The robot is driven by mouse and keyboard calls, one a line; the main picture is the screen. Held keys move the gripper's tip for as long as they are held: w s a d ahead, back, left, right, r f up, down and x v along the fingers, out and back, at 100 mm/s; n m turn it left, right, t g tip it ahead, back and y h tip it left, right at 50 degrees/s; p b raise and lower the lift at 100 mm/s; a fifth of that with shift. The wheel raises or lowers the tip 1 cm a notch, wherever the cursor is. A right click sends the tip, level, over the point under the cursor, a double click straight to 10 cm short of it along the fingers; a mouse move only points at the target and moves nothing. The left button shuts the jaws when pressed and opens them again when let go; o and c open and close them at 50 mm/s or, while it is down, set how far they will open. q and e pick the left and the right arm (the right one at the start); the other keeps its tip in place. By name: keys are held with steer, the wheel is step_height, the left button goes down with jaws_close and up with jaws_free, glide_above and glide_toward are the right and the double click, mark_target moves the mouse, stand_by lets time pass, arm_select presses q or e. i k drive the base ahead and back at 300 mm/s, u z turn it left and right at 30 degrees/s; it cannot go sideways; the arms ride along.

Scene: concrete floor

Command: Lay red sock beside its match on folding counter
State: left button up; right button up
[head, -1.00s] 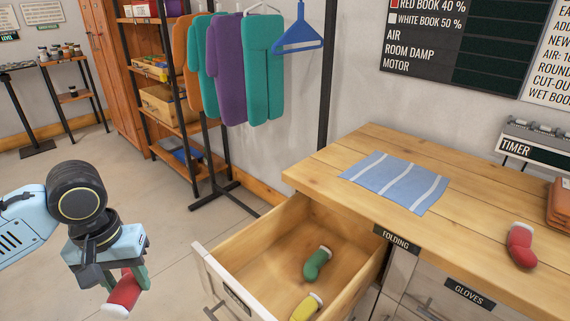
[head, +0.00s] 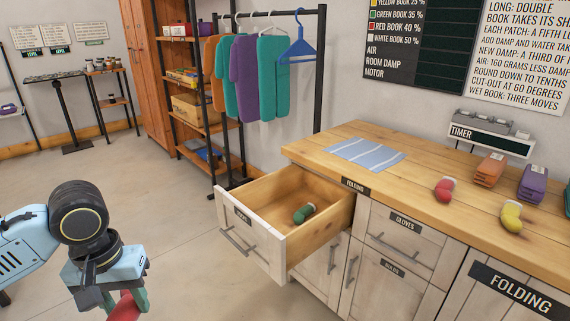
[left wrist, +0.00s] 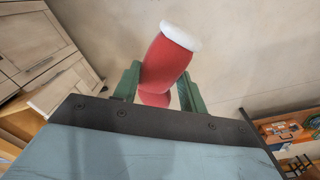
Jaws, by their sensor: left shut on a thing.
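My left gripper (head: 133,303) is at the lower left of the head view, shut on a red sock (head: 124,308), held above the floor. In the left wrist view the sock (left wrist: 166,62), with its white cuff, sits between the green fingers. A second red sock (head: 443,190) lies on the wooden folding counter (head: 411,190), well to the right of my left gripper. A yellow sock (head: 511,218) lies farther right on the counter. My right gripper is out of view.
An open drawer (head: 262,236) juts out below the counter's left end, between my left gripper and the counter, with a green sock (head: 303,214) inside. A striped blue cloth (head: 364,153), orange stack (head: 489,170) and purple stack (head: 533,184) occupy the counter. Floor beside the drawer is clear.

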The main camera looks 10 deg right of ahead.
mark_target(422, 184)
steer(key=u, duration=0.05)
steer(key=k, duration=0.15)
steer(key=z, duration=1.7)
steer(key=i, duration=1.5)
